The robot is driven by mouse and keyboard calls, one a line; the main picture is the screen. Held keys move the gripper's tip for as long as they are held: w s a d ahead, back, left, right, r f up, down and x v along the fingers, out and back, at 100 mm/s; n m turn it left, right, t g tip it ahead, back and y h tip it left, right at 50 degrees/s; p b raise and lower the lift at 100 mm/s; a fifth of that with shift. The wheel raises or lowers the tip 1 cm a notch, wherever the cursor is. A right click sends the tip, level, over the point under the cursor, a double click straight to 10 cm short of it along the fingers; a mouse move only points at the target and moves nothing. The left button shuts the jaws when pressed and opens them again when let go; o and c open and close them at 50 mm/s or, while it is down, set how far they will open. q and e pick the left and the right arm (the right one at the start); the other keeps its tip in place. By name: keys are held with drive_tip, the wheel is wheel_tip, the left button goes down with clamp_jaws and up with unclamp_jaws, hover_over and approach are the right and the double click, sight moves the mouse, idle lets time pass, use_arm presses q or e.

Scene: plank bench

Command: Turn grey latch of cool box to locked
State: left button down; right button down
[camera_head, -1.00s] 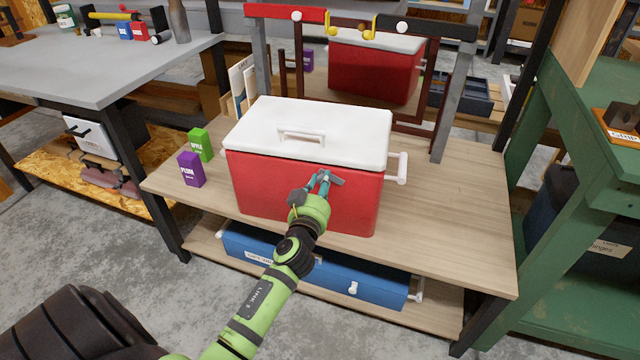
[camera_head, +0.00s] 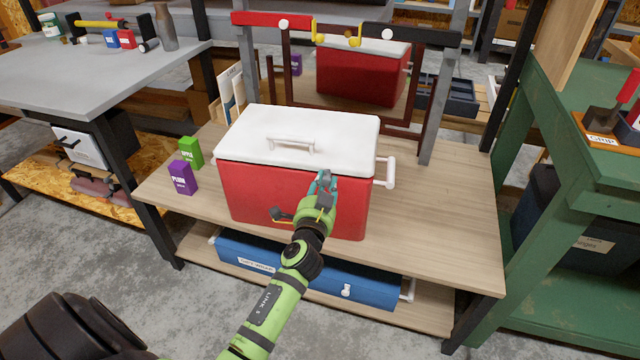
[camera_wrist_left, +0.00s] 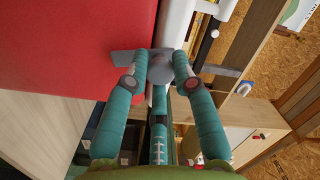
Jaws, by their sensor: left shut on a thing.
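The cool box (camera_head: 255,195) is red with a white lid (camera_head: 345,130) that lies closed, and it stands on a wooden bench. Its grey latch (camera_wrist_left: 127,63) is on the red front near the lid seam. In the head view my left gripper (camera_head: 324,180) is at the upper right of that front and largely covers the latch. I cannot read any lock marking. My right gripper is not in view.
A purple box (camera_head: 182,177) and a green box (camera_head: 190,152) stand left of the cool box. A white side handle (camera_head: 388,175) sticks out at its right. A blue box (camera_head: 330,280) lies on the shelf below. The bench's right part is clear.

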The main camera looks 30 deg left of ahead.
use_arm(q)
drive_tip(key=shift+w+d+m, duration=0.15)
drive_tip(key=shift+d+m, duration=0.3)
drive_tip(key=shift+m, duration=0.75)
drive_tip(key=c, duration=1)
unclamp_jaws()
drive_tip(key=shift+d, duration=0.1)
drive_tip(key=v, duration=1.2)
